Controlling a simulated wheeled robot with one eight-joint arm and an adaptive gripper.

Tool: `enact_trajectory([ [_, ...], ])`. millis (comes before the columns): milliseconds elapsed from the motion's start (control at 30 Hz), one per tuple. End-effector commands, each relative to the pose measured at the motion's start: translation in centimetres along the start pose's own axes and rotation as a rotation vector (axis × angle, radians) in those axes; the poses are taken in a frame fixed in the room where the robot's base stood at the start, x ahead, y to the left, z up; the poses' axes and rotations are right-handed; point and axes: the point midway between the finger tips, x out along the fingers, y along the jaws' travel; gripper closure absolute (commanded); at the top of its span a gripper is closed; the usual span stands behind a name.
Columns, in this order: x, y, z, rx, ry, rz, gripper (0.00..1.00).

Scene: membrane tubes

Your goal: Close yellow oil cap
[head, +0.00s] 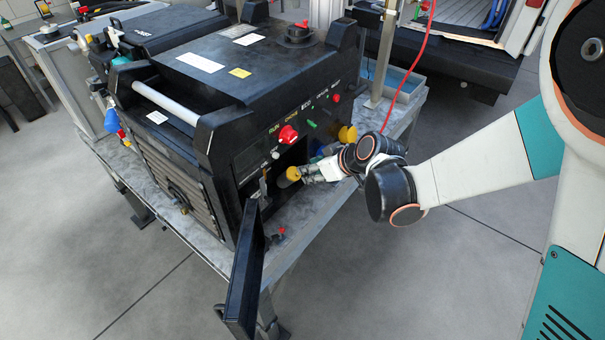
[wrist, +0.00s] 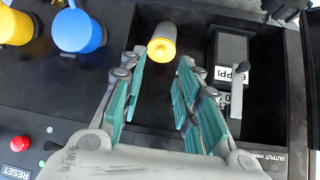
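A yellow cap (head: 292,174) sits in the dark recess at the front of the black machine (head: 262,95). In the wrist view the yellow cap (wrist: 162,42) shows at the top middle, with a paler end. My gripper (head: 305,172) reaches into the recess from the right, close to the cap. In the wrist view my gripper (wrist: 164,62) is open, its teal fingers spread to either side below the cap. A gap shows between cap and fingers there; the exact depth is hard to tell. Whether the cap is seated cannot be told.
Another yellow cap (wrist: 14,25) and a blue cap (wrist: 78,30) are beside the recess. A black block with a grey lever (wrist: 238,85) stands right of the fingers. An open black door (head: 245,270) sticks out in front. A red knob (head: 287,135) is above the recess.

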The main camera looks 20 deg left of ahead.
Motion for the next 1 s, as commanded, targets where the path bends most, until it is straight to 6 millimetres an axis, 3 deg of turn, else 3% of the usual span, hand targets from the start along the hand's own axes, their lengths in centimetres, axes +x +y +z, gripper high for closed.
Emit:
enact_trajectory([
  [100, 2.6, 0.0, 0.1, -0.001, 0.000, -0.001, 0.70],
  [333, 5.6, 0.0, 0.1, 0.000, 0.000, 0.001, 0.70],
  [767, 6.5, 0.0, 0.0, 0.001, 0.000, 0.001, 0.70],
  [900, 6.5, 0.0, 0.0, 0.001, 0.000, 0.001, 0.97],
  [1000, 6.5, 0.0, 0.0, 0.001, 0.000, 0.001, 1.00],
])
